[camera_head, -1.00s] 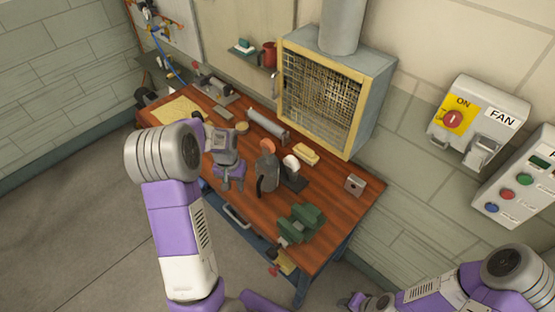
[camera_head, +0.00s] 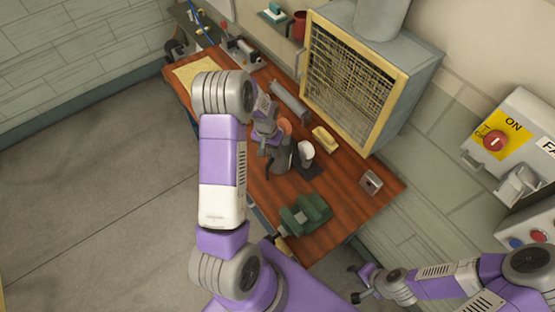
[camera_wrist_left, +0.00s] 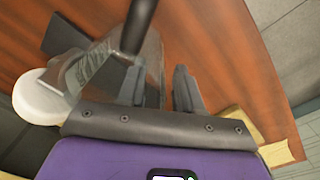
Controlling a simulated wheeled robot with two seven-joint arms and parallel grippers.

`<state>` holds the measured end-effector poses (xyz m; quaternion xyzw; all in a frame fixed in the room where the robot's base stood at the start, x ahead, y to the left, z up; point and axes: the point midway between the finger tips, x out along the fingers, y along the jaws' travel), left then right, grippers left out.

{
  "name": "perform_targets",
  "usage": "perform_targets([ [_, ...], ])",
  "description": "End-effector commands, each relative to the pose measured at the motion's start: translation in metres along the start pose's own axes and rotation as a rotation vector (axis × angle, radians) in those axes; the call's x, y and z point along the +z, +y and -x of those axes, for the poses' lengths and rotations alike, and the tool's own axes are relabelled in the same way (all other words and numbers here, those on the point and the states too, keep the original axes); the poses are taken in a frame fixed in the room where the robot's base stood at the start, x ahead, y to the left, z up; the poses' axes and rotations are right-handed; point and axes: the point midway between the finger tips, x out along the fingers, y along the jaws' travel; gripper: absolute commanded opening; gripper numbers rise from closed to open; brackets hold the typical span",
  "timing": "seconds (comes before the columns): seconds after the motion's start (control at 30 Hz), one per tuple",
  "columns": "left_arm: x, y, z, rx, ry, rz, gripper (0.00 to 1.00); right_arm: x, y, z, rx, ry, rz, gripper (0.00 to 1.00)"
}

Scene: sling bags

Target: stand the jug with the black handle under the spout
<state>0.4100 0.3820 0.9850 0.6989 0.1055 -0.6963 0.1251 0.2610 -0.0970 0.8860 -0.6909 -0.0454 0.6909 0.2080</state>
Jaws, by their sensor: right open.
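A grey jug (camera_head: 282,156) with a dark handle stands on the wooden bench in the head view, partly hidden by my left gripper. In the left wrist view its black handle (camera_wrist_left: 138,26) shows at the top, beyond the fingers. My left gripper (camera_head: 266,146) is beside the jug. Its two fingers (camera_wrist_left: 160,88) are apart, with the grey jug side close by the left finger; contact cannot be told. A white-topped black stand (camera_head: 306,152) is just right of the jug; I cannot make out a spout. My right gripper (camera_head: 360,283) is open and empty, off the bench's front right.
The bench (camera_head: 350,205) also holds a green vise (camera_head: 305,214), a yellow block (camera_head: 325,139), a small metal box (camera_head: 371,183) and a grey cylinder (camera_head: 290,102). A mesh-fronted hood (camera_head: 350,85) stands behind. Bare bench lies between vise and metal box.

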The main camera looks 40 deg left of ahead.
Motion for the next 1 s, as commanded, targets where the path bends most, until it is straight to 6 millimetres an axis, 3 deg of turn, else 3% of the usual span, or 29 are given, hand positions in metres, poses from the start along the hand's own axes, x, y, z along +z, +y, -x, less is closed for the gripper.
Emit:
perform_targets([
  [0.3,-0.0003,0.0002,-0.0055,0.001,0.002,0.0,0.33,0.0,-0.0001,0.0002,0.0,0.0,0.0,0.43],
  [0.53,-0.0002,0.0002,-0.0054,0.001,0.001,0.0,0.0,0.0,-0.0001,0.0002,0.0,0.0,0.0,0.43],
  [0.87,0.0001,0.0002,-0.0053,0.0,0.0,0.0,0.0,0.0,-0.0001,0.0002,0.0,0.0,0.0,0.43],
  [1.0,-0.0007,0.0005,0.0033,0.0,0.003,-0.001,0.0,0.0,0.0001,-0.0003,0.0,0.0,0.0,0.43],
])
